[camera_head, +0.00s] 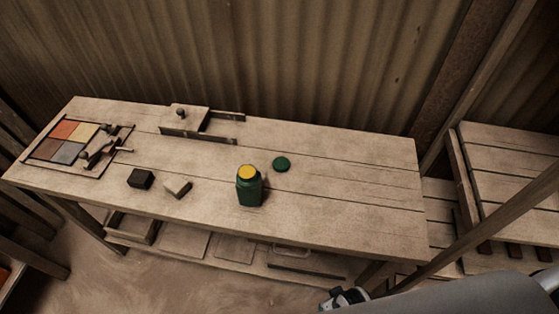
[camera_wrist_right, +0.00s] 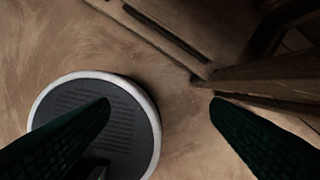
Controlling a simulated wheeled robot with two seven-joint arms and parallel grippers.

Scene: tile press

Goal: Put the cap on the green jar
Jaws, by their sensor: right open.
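The green jar (camera_head: 249,190) stands upright on the wooden bench, and its top shows yellow. The green cap (camera_head: 281,164) lies flat on the bench just behind and to the right of the jar, apart from it. My right gripper (camera_wrist_right: 160,108) is open and empty in the right wrist view, with its two dark fingers wide apart over the floor. Part of my right arm shows at the lower right of the head view, well away from jar and cap. My left gripper is not in view.
The bench (camera_head: 350,205) is bare right of the jar. A black block (camera_head: 141,179) and a pale block (camera_head: 178,188) lie to its left. A tray with coloured tiles (camera_head: 68,141) sits at the far left. A sliding-plate fixture (camera_head: 185,118) stands at the back. A lower shelf runs underneath.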

